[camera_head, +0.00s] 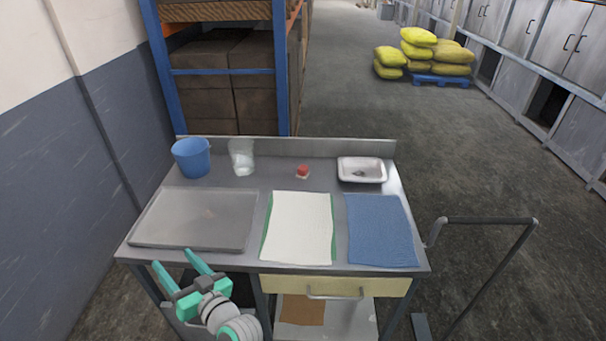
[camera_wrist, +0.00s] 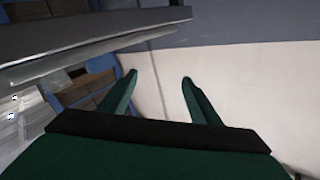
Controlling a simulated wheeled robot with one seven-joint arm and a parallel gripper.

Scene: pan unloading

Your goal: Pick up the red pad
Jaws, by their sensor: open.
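The red pad (camera_head: 303,170) is a small red block at the back middle of the metal table, with a pale edge under it. It stands between the clear cup and the white dish. My gripper (camera_head: 176,268) is in front of the table's front left edge, well apart from the red pad. Its two green fingers are spread and empty. In the wrist view my gripper (camera_wrist: 160,80) points at a wall, with the table's underside or edge at upper left. The red pad does not show in the wrist view.
On the table (camera_head: 255,182) are a grey tray (camera_head: 150,240), a white cloth (camera_head: 298,225) over a green one, a blue cloth (camera_head: 380,230), a blue bucket (camera_head: 191,158), a clear cup (camera_head: 241,157) and a white dish (camera_head: 361,164). A cart handle (camera_head: 485,220) stands at right.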

